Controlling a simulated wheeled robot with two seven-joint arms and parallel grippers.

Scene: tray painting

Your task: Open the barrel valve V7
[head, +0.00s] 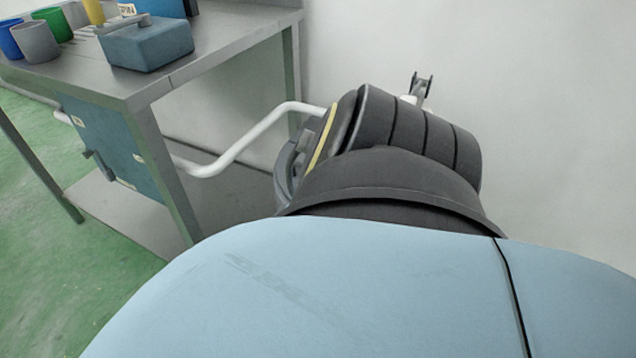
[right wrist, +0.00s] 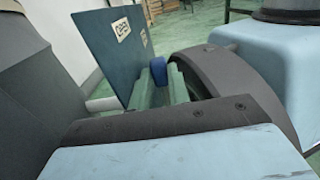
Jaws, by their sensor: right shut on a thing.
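No part that I can surely name as the barrel valve V7 shows; no readable V7 tag is in view. In the right wrist view my right gripper (right wrist: 167,82) is partly hidden behind my grey wrist housing, with its greenish bars close together. It is shut on a small blue part (right wrist: 158,69) that shows at the bars' far end; I cannot tell whether this is the valve's handle. A white bent pipe (head: 247,137) runs from under the table to behind my dark arm. A small grey forked fitting (head: 421,89) shows beyond that arm. My left gripper is not in view.
The metal table (head: 70,85) carries a blue toolbox (head: 146,44) and several cups. A teal panel (head: 120,150) with a grey handle and labels is below it; a labelled panel (right wrist: 108,45) shows in the wrist view. A pale wall stands close behind my arm.

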